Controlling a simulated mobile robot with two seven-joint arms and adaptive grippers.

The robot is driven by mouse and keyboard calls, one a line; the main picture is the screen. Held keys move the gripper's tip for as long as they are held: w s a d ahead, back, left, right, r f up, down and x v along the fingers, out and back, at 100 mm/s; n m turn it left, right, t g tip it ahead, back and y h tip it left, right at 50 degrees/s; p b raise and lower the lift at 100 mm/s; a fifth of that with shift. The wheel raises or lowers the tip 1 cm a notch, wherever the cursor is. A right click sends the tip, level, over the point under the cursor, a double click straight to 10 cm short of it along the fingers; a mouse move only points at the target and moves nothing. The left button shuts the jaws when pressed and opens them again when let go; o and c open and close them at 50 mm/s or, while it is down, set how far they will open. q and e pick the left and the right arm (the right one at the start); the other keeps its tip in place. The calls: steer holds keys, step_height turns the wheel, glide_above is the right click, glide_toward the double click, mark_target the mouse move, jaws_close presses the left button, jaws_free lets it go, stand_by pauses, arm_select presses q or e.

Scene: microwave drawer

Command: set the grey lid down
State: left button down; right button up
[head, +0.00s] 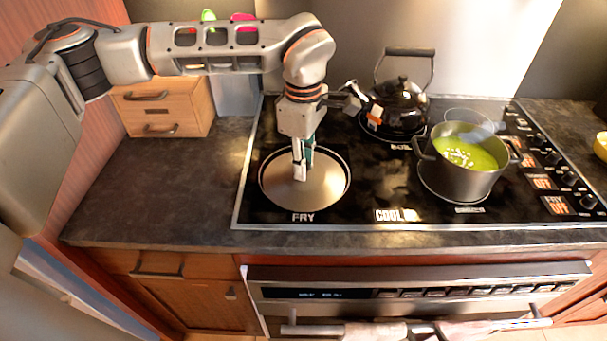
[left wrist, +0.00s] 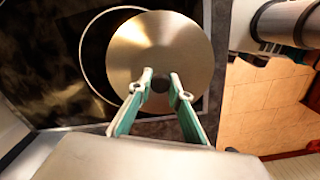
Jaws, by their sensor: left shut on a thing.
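The grey lid (head: 325,190) is a round metal disc over the front left burner marked FRY in the head view. In the left wrist view the lid (left wrist: 150,45) lies off-centre from the white burner ring and has a dark knob (left wrist: 160,83). My left gripper (head: 301,172) points down at the lid's middle. In the left wrist view its fingertips (left wrist: 161,88) are closed on the knob. I cannot tell whether the lid touches the stove or hangs a little above it. My right gripper is not in view.
A pot of green soup (head: 465,160) stands on the front right burner. A black kettle (head: 398,105) stands behind. A small wooden drawer box (head: 163,107) is at the back left. The counter (head: 165,190) left of the stove is clear. The oven handle (head: 300,330) juts out below.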

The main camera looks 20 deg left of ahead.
arm_select(q)
step_height(320, 180, down, 4)
steer(key=shift+r, duration=0.2)
steer(key=shift+f, duration=0.15)
arm_select(e)
steer(key=shift+s+f, duration=0.2)
steer(key=shift+s, duration=0.05)
steer(key=shift+d+f, duration=0.1)
arm_select(q)
steer(key=shift+f, duration=0.2)
steer(key=c, duration=1.8)
jaws_free()
steer(key=shift+c, duration=0.2)
arm_select(e)
steer(key=shift+w+r, duration=0.1)
steer(key=shift+r, duration=0.15)
arm_select(q)
steer(key=shift+r, duration=0.1)
